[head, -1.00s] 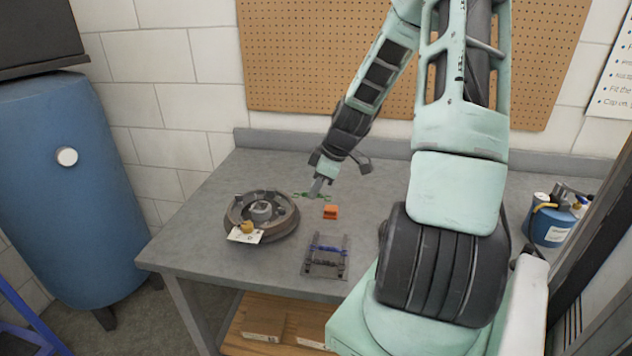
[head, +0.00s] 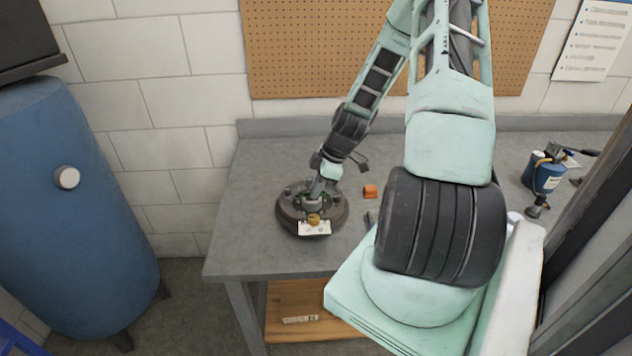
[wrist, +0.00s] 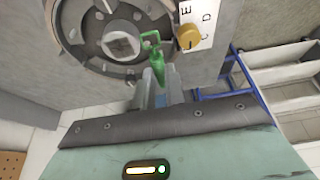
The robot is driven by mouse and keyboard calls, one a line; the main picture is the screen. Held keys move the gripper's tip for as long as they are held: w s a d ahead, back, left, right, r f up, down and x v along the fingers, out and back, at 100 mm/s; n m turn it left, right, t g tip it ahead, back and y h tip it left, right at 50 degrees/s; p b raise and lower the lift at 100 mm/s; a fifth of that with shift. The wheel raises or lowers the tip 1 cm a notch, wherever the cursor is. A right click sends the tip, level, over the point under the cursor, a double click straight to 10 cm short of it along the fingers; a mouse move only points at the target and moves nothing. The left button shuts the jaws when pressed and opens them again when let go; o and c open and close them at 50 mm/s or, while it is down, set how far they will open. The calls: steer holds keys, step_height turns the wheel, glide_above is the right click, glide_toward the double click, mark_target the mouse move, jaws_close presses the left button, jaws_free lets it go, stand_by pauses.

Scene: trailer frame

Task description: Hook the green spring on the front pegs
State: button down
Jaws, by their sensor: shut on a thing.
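The green spring (wrist: 157,62) is held between the fingertips of my gripper (wrist: 153,84), which is shut on it in the wrist view. Its upper end has a bent hook near the drum's hub; I cannot tell whether it touches. The round grey drum (head: 291,220) lies on the bench and also shows in the wrist view (wrist: 75,50). In the head view my gripper (head: 319,188) is over the drum, and only small bits of green show beside it. A white lettered tag (head: 316,229) with a gold knob (wrist: 188,37) is at the drum's front edge. I cannot make out the front pegs.
An orange block (head: 370,191) sits on the bench (head: 250,240) right of the drum. A dark rack (head: 369,219) is mostly hidden behind my arm. A blue canister (head: 546,172) stands at the far right. The bench left of the drum is clear.

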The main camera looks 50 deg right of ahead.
steer(key=shift+f+b, duration=1.85)
steer(key=shift+f, duration=0.7)
steer(key=shift+f+b, duration=0.45)
steer(key=shift+f, duration=0.4)
stand_by(0.9)
steer(key=c, duration=1.4)
jaws_free()
steer(key=c, duration=0.3)
steer(key=shift+r, duration=0.1)
steer(key=shift+r+p, duration=2.95)
steer(key=shift+r, duration=0.45)
